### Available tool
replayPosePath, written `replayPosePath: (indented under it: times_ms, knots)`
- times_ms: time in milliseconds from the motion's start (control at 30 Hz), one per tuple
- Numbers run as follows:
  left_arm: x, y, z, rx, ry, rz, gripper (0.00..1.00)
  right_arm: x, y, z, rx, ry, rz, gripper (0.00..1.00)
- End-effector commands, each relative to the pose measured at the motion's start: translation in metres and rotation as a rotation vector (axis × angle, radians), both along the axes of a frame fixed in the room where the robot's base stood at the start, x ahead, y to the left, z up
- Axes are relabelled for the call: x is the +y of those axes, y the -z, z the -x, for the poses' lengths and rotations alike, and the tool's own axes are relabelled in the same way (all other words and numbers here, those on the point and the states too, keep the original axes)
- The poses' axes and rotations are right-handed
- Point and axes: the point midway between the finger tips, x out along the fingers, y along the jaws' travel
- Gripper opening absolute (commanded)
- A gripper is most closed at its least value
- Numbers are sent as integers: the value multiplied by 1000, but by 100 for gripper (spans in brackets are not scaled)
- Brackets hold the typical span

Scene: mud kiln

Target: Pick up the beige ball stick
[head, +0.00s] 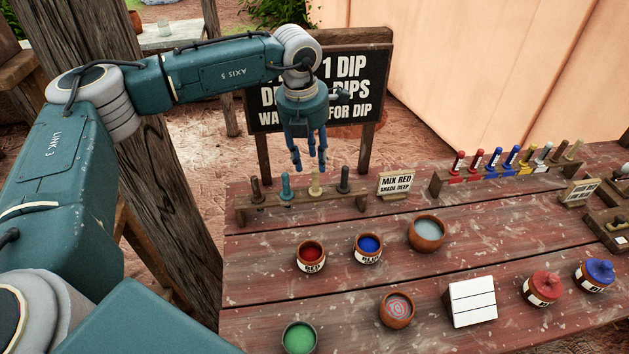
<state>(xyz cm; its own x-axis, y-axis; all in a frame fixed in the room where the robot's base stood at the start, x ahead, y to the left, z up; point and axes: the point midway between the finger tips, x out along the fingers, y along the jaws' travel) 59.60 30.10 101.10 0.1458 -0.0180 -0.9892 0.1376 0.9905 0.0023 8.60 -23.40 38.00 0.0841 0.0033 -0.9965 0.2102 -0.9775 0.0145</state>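A wooden rack (250,213) at the back left of the table holds several upright sticks. The beige stick (315,184) stands in it between a teal stick (285,187) and a dark stick (343,180). Its ball end is too small to make out. My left gripper (309,168) points down over the rack, just above the beige stick in the picture. Its fingers are apart and nothing shows between them. I cannot tell how much height separates them from the stick. My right gripper is not in view.
A "MIX RED" sign (396,185) stands right of the rack, and a dip board (371,80) stands behind it. Another rack (500,177) holds colored sticks.

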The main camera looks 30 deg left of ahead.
Motion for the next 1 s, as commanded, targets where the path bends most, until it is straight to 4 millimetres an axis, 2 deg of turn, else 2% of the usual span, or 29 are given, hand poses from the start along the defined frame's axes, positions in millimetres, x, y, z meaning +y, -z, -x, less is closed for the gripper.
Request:
replayPosePath:
  times_ms: [100, 333, 433, 600, 867, 1000]
  knots:
    - [-1, 13, -2, 0, 0, 2, 36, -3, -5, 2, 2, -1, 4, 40]
    - [-3, 31, -8, 1, 1, 2, 36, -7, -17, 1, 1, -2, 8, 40]
    - [-4, 46, -13, 2, 1, 2, 36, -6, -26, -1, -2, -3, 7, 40]
    - [-3, 67, -16, 0, 0, 2, 36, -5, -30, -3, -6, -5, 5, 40]
    - [-4, 71, -17, -2, 0, 3, 36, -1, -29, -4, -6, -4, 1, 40]
    - [-4, 71, -17, -2, 0, 3, 10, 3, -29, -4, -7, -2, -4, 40]
